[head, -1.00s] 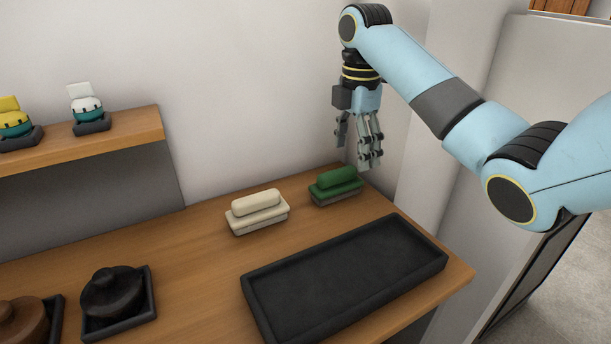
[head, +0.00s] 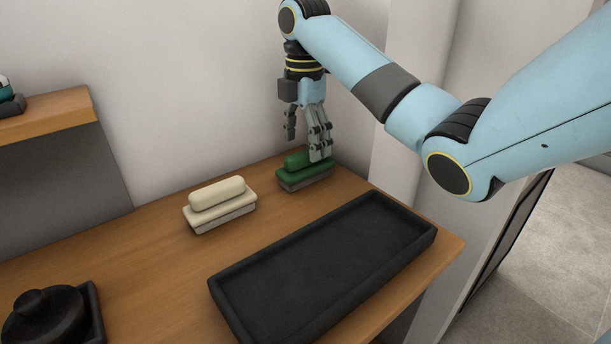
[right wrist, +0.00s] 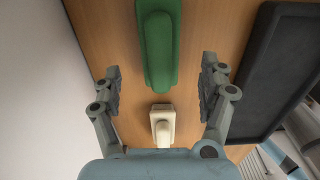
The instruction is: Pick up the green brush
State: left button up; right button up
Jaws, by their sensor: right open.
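The green brush (head: 304,176) lies on the wooden bench near the back wall, right of the cream brush. My right gripper (head: 306,148) is above it, pointing down, and hides part of its top. In the right wrist view my right gripper (right wrist: 160,84) is open and empty, its two fingers spread wide. The green brush (right wrist: 158,45) shows beyond the fingertips, lined up between them and not touched by either finger. My left gripper is not in view.
The cream brush (head: 219,206) sits close by on the left. A black tray (head: 225,290) lies in front on the bench (head: 150,262). A dark round-topped object (head: 45,315) stands at lower left. A wooden shelf (head: 45,112) juts from the wall at left.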

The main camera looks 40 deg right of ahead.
aim_at(306, 151)
jog(key=f, duration=0.4)
jog(key=shift+d+f, duration=0.2)
jog(key=shift+f, duration=0.1)
jog(key=c, duration=1.3)
